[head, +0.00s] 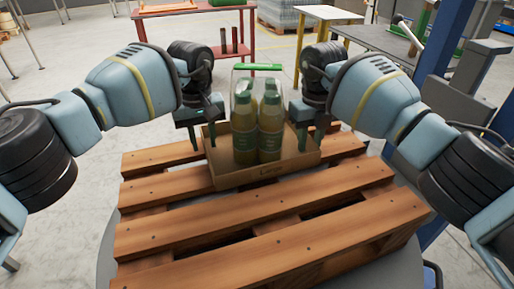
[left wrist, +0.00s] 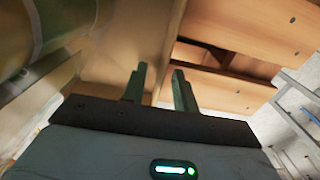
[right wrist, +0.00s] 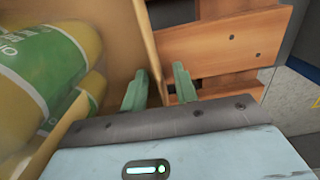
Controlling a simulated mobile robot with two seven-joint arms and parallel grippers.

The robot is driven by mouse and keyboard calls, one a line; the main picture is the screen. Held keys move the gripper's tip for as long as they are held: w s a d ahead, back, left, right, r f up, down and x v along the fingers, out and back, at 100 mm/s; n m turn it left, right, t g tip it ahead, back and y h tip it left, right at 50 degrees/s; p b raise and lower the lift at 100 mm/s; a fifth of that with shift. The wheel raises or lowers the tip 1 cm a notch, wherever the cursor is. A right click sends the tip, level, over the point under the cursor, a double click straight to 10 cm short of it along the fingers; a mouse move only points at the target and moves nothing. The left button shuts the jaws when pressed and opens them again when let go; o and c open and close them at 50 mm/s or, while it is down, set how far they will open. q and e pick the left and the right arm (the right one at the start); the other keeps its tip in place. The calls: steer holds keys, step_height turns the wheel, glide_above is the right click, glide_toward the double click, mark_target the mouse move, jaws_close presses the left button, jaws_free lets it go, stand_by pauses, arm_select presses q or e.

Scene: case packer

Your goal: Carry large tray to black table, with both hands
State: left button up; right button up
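The large tray (head: 266,176) is a brown open box with bottles (head: 257,130) of yellow liquid in it; it sits on a wooden pallet (head: 262,232). My left gripper (head: 203,140) is at the tray's left wall and my right gripper (head: 304,138) at its right wall. In the left wrist view the fingers (left wrist: 158,88) stand apart, on either side of the wall's edge. In the right wrist view the fingers (right wrist: 160,88) also stand apart around the wall. A dark-topped table (head: 385,42) stands behind at the right; I cannot tell if it is the black table.
A red table (head: 190,16) stands at the back, and a light-topped table with yellow legs (head: 318,14) is right of it. A blue post (head: 446,40) and grey equipment (head: 465,75) are close on the right. The floor at left is mostly clear.

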arm_select(q)
jaws_close()
arm_select(e)
jaws_close()
arm_select(q)
steer(key=shift+r, duration=0.1)
arm_select(e)
steer(key=shift+r, duration=0.1)
